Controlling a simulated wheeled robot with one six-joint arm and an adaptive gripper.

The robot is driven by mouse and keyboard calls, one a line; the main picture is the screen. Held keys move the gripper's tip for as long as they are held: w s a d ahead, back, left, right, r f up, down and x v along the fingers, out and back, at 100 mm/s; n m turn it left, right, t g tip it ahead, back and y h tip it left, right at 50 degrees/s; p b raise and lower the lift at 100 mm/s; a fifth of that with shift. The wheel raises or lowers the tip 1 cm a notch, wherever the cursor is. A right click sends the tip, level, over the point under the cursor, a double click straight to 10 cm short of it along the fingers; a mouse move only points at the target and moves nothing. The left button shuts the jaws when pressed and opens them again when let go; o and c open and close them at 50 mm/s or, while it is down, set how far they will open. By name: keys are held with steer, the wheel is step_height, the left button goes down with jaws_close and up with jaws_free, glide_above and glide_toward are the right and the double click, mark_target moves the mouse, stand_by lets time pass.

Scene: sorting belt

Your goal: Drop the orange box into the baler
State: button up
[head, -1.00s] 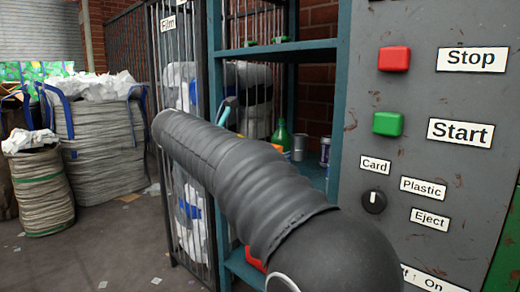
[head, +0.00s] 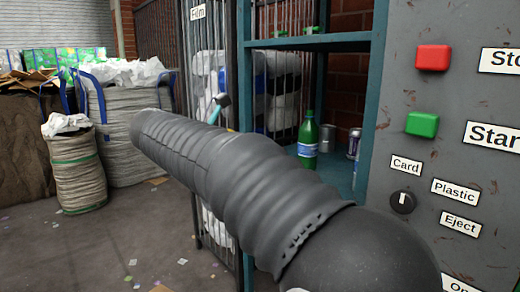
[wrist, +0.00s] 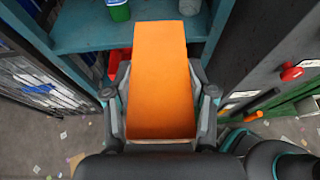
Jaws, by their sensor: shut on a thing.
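The orange box (wrist: 160,80) is upright in the wrist view, between the two fingers of my gripper (wrist: 160,98). My gripper is shut on the box's sides. In the head view my dark arm hides the box and most of the gripper. The grey panel (head: 400,120) at the right of the head view looks like the baler's control face. It has a red Stop button (head: 432,57), a green Start button (head: 422,124) and a knob (head: 403,202) by the Card, Plastic and Eject labels. The baler's opening is not clearly seen.
A teal shelf (head: 310,43) holding a green bottle (head: 308,140) and cans stands left of the panel. A barred cage (head: 200,60) labelled Film is beside it. Stuffed sacks (head: 125,140) stand at the far left. The floor (head: 110,245) at lower left is open, with small scraps.

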steer(key=s+a, duration=1.2)
stand_by(0.6)
steer(key=shift+w+d, duration=0.1)
